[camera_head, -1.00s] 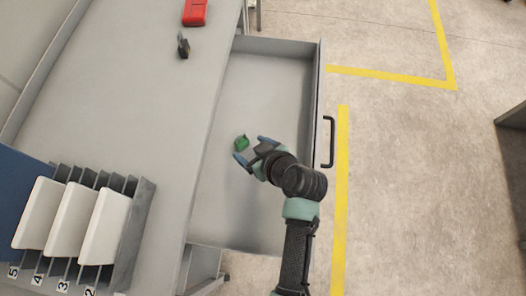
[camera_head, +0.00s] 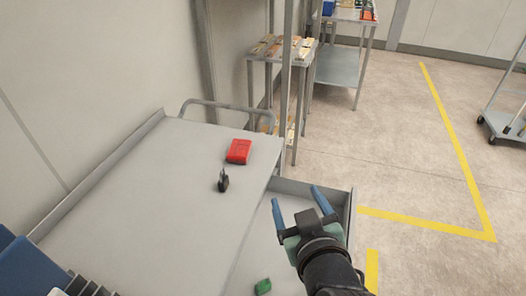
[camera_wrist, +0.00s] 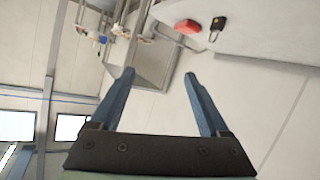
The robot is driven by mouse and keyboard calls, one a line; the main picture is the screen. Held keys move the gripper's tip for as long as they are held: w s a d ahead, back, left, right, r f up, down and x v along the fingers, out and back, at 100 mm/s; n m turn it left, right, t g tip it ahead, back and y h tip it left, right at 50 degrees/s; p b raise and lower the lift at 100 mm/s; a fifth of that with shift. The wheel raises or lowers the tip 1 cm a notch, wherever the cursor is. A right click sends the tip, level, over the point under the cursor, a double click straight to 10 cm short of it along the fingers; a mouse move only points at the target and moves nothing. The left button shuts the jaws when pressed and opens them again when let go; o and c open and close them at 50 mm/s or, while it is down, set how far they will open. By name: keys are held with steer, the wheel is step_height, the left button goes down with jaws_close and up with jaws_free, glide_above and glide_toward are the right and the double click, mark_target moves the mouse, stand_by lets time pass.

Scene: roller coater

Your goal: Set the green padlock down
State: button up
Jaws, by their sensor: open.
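The green padlock (camera_head: 263,287) lies in the open drawer (camera_head: 300,185) at the bottom of the head view, apart from my gripper. My gripper (camera_head: 296,196) is raised over the drawer, with its two blue fingers spread and nothing between them. In the wrist view my gripper (camera_wrist: 158,75) also shows open and empty. The green padlock does not show in the wrist view.
A black padlock (camera_head: 223,183) and a red box (camera_head: 239,151) stand on the grey bench top (camera_head: 150,190) left of the drawer. A shelf rack (camera_head: 285,50) stands behind.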

step_height(320, 180, up, 19)
steer(key=w+a+m+t, duration=0.1)
steer(key=w+a+t, duration=0.1)
steer(key=t, duration=0.3)
steer(key=s+a+r+m+t, duration=0.1)
steer(key=s+r+t, duration=0.2)
steer(key=r, duration=0.5)
steer(key=s+a+r+m+t+h, duration=0.1)
steer(key=s+r, duration=0.3)
steer(key=r, duration=0.4)
steer(key=s+a+r+m+t, duration=0.1)
steer(key=s+r+t, duration=0.3)
steer(key=r, duration=0.4)
steer(key=shift+s+a+t, duration=0.3)
steer(key=shift+s+a, duration=0.05)
steer(key=shift+a, duration=0.4)
steer(key=shift+r+p, duration=0.7)
steer(key=shift+p, duration=0.1)
